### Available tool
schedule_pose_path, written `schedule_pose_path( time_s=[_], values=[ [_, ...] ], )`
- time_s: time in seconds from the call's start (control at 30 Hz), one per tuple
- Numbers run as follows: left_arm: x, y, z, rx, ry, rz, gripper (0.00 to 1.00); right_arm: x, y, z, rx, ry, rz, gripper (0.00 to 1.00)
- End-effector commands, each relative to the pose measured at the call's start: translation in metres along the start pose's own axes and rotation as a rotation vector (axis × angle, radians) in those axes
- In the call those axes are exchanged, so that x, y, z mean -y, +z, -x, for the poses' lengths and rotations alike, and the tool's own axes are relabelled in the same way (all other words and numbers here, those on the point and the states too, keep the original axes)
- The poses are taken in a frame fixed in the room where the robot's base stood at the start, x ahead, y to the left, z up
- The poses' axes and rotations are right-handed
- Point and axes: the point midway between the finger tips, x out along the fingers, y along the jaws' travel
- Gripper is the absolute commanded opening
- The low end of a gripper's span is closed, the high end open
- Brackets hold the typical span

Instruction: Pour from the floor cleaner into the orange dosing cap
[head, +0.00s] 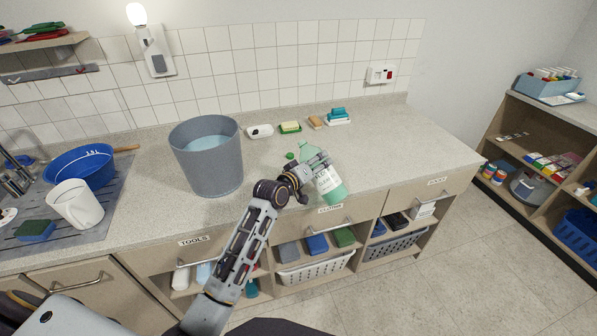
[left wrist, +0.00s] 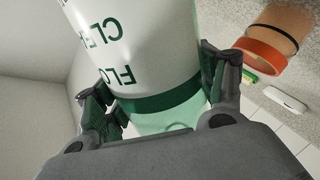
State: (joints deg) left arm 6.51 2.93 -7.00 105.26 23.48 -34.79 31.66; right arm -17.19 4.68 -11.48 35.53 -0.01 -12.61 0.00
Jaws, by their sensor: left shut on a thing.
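The floor cleaner (head: 331,187) is a pale green bottle with a white label, near the front edge of the counter in the head view. It leans with its top toward the upper left; whether its base touches the counter I cannot tell. My left gripper (head: 310,168) is shut around its body. The left wrist view shows the bottle (left wrist: 150,45) close up between the fingers (left wrist: 155,100). The orange dosing cap (left wrist: 262,57) shows beyond the bottle in the left wrist view; I cannot make it out in the head view. My right gripper is not in view.
A small green cap (head: 290,155) lies on the counter (head: 400,150) just left of the bottle. A grey bucket (head: 208,165) stands further left. The counter's right side is clear.

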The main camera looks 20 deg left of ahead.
Motion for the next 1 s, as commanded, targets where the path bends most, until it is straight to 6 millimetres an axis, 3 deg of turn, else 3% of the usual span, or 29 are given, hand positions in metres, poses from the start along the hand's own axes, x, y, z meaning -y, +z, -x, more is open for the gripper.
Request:
schedule_pose_path(
  time_s=[0.27,1.0],
  values=[
    [-0.0022,-0.0008,0.0003,0.001,0.004,0.017,0.25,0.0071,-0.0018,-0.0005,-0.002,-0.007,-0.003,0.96],
    [0.0002,0.0039,-0.0003,0.013,0.003,0.061,0.25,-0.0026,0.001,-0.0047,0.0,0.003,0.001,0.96]
  ],
)
